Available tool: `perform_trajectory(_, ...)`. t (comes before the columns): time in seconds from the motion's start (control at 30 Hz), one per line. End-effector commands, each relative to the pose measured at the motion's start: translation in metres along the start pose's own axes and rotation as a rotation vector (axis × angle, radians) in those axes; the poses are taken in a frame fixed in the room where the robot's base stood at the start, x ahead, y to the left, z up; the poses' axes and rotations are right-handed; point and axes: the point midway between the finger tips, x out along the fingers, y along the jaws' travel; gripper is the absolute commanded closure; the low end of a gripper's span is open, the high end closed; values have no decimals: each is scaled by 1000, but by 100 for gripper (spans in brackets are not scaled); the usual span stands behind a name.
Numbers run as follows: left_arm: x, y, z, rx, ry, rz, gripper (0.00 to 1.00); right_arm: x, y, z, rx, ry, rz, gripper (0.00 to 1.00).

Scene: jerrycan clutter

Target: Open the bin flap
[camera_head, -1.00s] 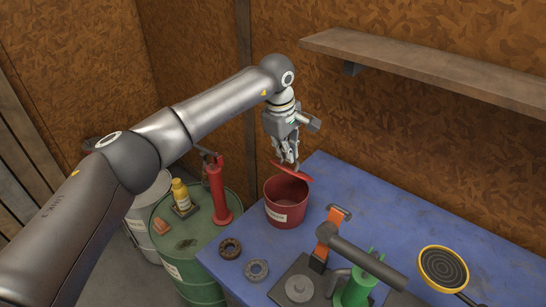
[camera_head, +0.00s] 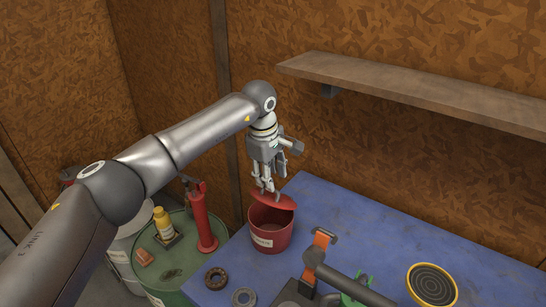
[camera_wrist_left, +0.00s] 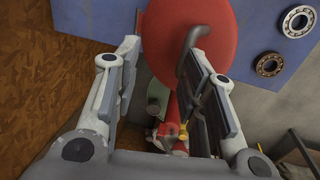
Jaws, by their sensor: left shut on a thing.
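The red bin (camera_head: 270,236) stands on the blue table near its left corner. It has a pale label on its front. Its red flap (camera_head: 274,201) is tilted up over the mouth, and the dark inside shows under it. My left gripper (camera_head: 267,187) points down at the flap and is shut on its grey handle. In the left wrist view the red flap (camera_wrist_left: 190,22) fills the top middle, with the curved handle (camera_wrist_left: 187,47) by the right-hand finger. The exact contact is partly hidden. My right gripper is not in view.
Left of the table, a green drum (camera_head: 180,256) bears a red pump (camera_head: 202,218) and a yellow bottle (camera_head: 162,222). Bearing rings (camera_head: 215,278), an orange tool (camera_head: 320,243) and a yellow-rimmed round object (camera_head: 433,284) lie on the table (camera_head: 385,228). A wooden shelf (camera_head: 420,90) juts out above.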

Motion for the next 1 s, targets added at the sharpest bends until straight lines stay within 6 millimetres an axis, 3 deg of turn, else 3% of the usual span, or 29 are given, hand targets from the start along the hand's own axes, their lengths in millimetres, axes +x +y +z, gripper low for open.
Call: perform_trajectory(1.0,-66,38,0,0,1,2,69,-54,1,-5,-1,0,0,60)
